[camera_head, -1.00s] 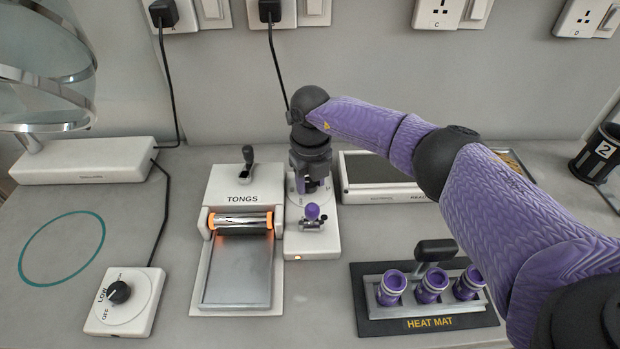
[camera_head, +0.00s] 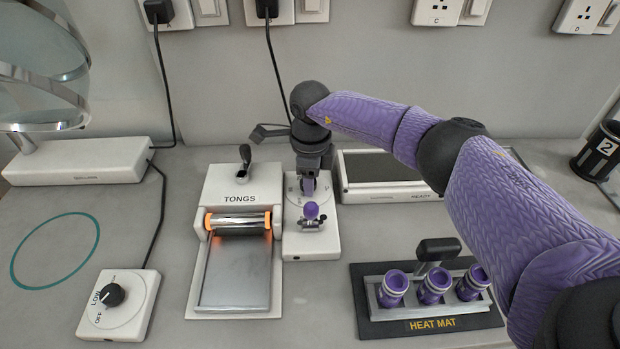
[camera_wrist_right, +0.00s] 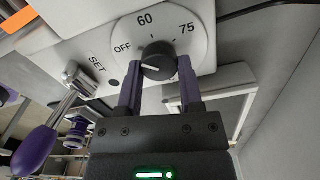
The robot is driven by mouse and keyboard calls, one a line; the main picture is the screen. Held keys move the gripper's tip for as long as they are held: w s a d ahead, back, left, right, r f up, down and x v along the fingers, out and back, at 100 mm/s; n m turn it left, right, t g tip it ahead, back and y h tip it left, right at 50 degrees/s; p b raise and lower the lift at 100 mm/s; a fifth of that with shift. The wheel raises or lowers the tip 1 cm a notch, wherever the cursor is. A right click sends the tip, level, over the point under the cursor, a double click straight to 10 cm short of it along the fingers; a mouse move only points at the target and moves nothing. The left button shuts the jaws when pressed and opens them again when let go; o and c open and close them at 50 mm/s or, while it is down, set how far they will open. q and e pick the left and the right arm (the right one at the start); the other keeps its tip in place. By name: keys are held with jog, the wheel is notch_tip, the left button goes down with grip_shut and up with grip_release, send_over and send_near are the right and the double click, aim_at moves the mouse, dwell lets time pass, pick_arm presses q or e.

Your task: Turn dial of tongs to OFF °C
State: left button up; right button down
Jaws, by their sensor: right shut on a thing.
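The tongs unit (camera_head: 238,190) is a white block labelled TONGS, with a metal roller between orange-glowing ends. Its control box (camera_head: 312,247) stands just to the right and carries a round white dial plate. In the right wrist view the dial knob (camera_wrist_right: 158,60) is black, on a plate (camera_wrist_right: 203,40) marked OFF, 60 and 75. My right gripper (camera_wrist_right: 160,73) is shut on the knob; in the head view the gripper (camera_head: 308,184) points down and hides most of the dial.
A purple-tipped lever (camera_head: 312,211) sits in front of the dial beside the SET label. A HEAT MAT rack (camera_head: 378,325) with purple-rimmed cups stands front right. Another dial box (camera_head: 140,312) marked LOW and OFF is front left. A flat device (camera_head: 350,190) stands behind right.

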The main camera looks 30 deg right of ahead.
pick_arm(q)
jog(key=shift+w+f, duration=0.1)
jog(key=shift+f, duration=0.15)
pick_arm(e)
jog(key=shift+w+n, duration=0.1)
jog(key=shift+n, duration=1)
pick_arm(q)
jog(key=shift+w+d, duration=0.1)
jog(key=shift+d, duration=0.1)
pick_arm(e)
jog(key=shift+c, duration=1.2)
grip_release()
pick_arm(q)
jog(key=shift+s, duration=0.2)
jog(key=shift+a, duration=0.1)
jog(key=w+r+p, duration=0.1)
jog(key=d+r+p, duration=0.1)
jog(key=shift+w+r+p, duration=0.3)
jog(key=shift+w+r, duration=0.05)
jog(key=shift+r, duration=0.05)
pick_arm(e)
notch_tip(320, 180, up, 10)
